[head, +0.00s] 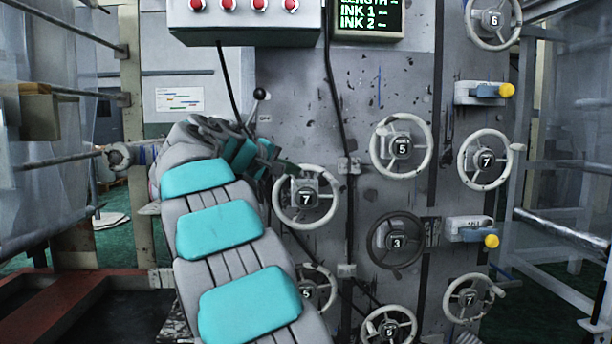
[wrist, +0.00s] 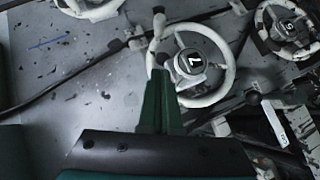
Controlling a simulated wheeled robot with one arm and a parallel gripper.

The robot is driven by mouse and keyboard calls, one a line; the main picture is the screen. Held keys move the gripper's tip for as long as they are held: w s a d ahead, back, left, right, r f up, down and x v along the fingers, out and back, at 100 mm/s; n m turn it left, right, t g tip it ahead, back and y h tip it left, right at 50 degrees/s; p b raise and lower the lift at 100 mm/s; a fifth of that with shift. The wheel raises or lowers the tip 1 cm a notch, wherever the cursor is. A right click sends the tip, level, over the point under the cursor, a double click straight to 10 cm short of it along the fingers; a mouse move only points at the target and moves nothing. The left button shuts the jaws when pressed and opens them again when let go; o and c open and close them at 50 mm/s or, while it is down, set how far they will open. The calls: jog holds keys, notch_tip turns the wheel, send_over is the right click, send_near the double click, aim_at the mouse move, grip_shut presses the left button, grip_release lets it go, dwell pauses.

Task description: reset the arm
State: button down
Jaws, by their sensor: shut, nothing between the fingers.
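My gripper (wrist: 160,78) is shut and empty; its green fingers lie together in the wrist view. They point toward a pale handwheel marked 7 (wrist: 198,91) and overlap the left part of its rim in that view. Whether they touch it I cannot tell. In the head view my arm, grey with teal pads, rises from the bottom and bends toward the panel. There, my gripper (head: 284,168) is small and dark, close to the upper left of the same handwheel (head: 333,200). My arm hides part of the panel behind it.
The grey panel (head: 365,85) carries several more numbered handwheels, including a dark one marked 3 (head: 421,240). A black-knobbed lever (head: 259,94) stands above my gripper. A box with red buttons (head: 245,22) and a display (head: 368,18) hang above. Metal racks flank both sides.

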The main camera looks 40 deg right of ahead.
jog(key=shift+v, duration=1.65)
jog(key=shift+f, duration=0.15)
jog(key=s+a+f+g+y, duration=0.1)
jog(key=s+a+f+y, duration=0.3)
jog(key=s+f, duration=0.6)
jog(key=s+a+f+g+y, duration=0.2)
jog(key=s+a+f+y, duration=0.1)
jog(key=s+a+f, duration=0.65)
jog(key=s+a+f+g+y, duration=0.1)
jog(key=s+a+f+y, duration=0.2)
jog(key=s+f, duration=0.7)
jog(key=s+a+f+g+y, duration=0.2)
jog(key=s+a+f+y, duration=0.1)
jog(key=s+a+f, duration=0.7)
jog(key=shift+s+f+y, duration=0.4)
jog(key=shift+s+f, duration=0.55)
jog(key=shift+s, duration=0.2)
jog(key=shift+d, duration=0.1)
